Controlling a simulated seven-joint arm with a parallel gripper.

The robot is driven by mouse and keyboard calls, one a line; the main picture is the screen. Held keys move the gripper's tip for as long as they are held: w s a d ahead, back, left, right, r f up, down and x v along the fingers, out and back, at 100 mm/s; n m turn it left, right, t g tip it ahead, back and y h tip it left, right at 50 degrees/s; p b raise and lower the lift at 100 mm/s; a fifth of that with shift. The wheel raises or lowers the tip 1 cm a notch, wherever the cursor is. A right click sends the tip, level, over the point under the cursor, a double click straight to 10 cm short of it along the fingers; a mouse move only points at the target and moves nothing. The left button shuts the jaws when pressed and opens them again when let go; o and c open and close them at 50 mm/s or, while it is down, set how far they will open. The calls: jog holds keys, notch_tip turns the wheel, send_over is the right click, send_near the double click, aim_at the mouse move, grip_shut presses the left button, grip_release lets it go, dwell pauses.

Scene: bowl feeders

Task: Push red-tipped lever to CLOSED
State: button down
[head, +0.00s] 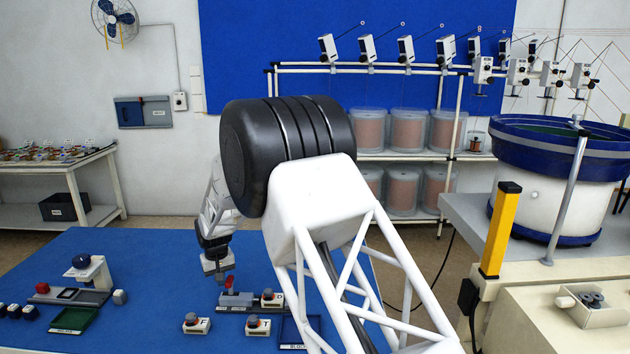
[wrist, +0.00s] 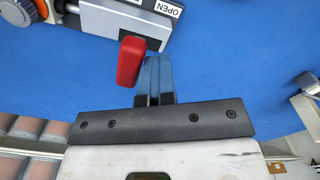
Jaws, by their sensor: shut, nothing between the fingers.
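The red-tipped lever (head: 230,282) stands up from a grey block (head: 236,299) on the blue table in the head view. My gripper (head: 219,274) points down just left of the lever there. In the wrist view the red tip (wrist: 130,62) is right beside my gripper's shut blue fingers (wrist: 156,75), on their left side. I cannot tell whether they touch. The grey block (wrist: 97,22) lies above them with an OPEN label (wrist: 164,8) at its top right. The CLOSED marking does not show. My fingers hold nothing.
An orange-ringed knob unit (head: 270,299) adjoins the block at right. Two similar units (head: 196,324) (head: 258,326) stand in front. The blue table (head: 150,265) is clear between.

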aim_at(227, 287)
jog(key=f, duration=0.1)
jog(key=d, duration=0.1)
jog(key=f, duration=0.1)
jog(key=shift+s+d+f, duration=0.25)
jog(key=shift+d+f, duration=0.1)
jog(key=shift+w+d, duration=0.1)
jog(key=shift+a+r, duration=0.2)
jog(key=shift+r, duration=0.1)
jog(key=shift+a+r, duration=0.2)
jog(key=shift+a, duration=0.25)
jog(key=shift+a+r, duration=0.1)
notch_tip(227, 287, up, 8)
dwell(1.0)
dwell(0.4)
